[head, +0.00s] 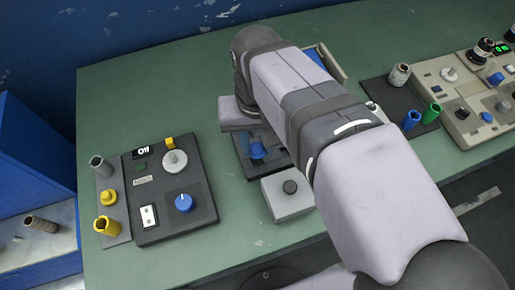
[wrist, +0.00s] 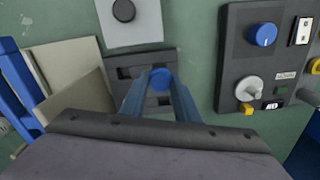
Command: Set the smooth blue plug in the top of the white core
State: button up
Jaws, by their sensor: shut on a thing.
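The smooth blue plug (head: 258,151) is at the dark slotted tray (head: 255,172) in the middle of the table. In the wrist view the plug (wrist: 160,77) shows as a round blue top between my fingertips. My gripper (wrist: 160,84) is shut on it, and I cannot tell whether the plug is clear of the tray. In the head view my gripper (head: 256,143) is partly hidden under my arm.
A blue tube (head: 410,120) and a green tube (head: 431,113) stand near the white core. A pale box with a black knob (head: 290,188) sits just in front of the tray. A control panel (head: 163,215) lies at left, beside yellow and grey tubes. A beige bin (head: 333,63) is behind my arm.

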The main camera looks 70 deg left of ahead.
aim_at(262, 148)
notch_tip(262, 148, up, 5)
jog(key=shift+r, duration=0.2)
jog(key=shift+w+d+r+p, duration=0.1)
jog(key=shift+w+r+p, duration=0.1)
jog(key=shift+w+p, duration=0.25)
jog(key=w+d+r+m+p, duration=0.1)
jog(key=w, duration=0.3)
jog(key=w+d+r+m+p, duration=0.1)
jog(key=w+d+r+p, duration=0.1)
jog(key=w, duration=0.3)
jog(key=w+d+r+m+p, duration=0.1)
jog(key=w+d+r, duration=0.1)
jog(key=w, duration=0.3)
jog(key=shift+w+d+r+m, duration=0.1)
jog(key=shift+w+d+m, duration=0.15)
jog(key=shift+m, duration=0.15)
jog(key=w+a+f+n+p, duration=0.1)
jog(key=w+a+n+p, duration=0.1)
jog(key=w+p, duration=0.5)
jog(key=w+a+n+p, duration=0.1)
jog(key=w+a+p, duration=0.4)
jog(key=p, duration=0.8)
jog(key=shift+w+f+n+p, duration=0.4)
jog(key=shift+w, duration=1.15)
jog(key=shift+f, duration=0.1)
notch_tip(262, 148, down, 5)
jog(key=b, duration=0.3)
jog(key=shift+b, duration=0.35)
